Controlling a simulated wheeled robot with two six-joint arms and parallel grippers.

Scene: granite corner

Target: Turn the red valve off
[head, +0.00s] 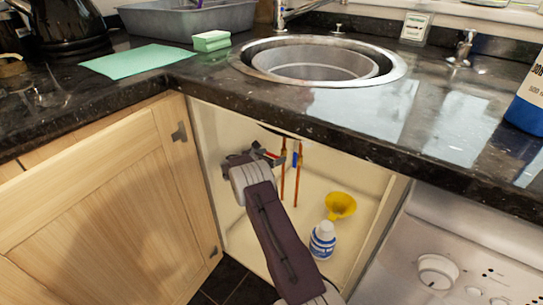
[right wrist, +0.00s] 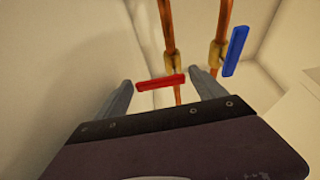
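The red valve handle (right wrist: 160,82) lies roughly level, crosswise to its copper pipe, in the right wrist view. In the head view a bit of red shows beside my gripper inside the cupboard under the sink. My right gripper (right wrist: 161,78) is open, with one finger at each end of the red handle in the picture. A gap shows at each side; I cannot tell how far the fingertips reach in depth. It also shows in the head view (head: 268,154), partly covering the handle. My left gripper is not in view.
A blue valve handle (right wrist: 234,52) stands along the second copper pipe (right wrist: 222,35), close right of my right finger. A white bottle (head: 322,242) and yellow funnel (head: 340,205) are on the cupboard floor. The granite counter edge (head: 330,140) overhangs; the cupboard door (head: 110,205) is at left.

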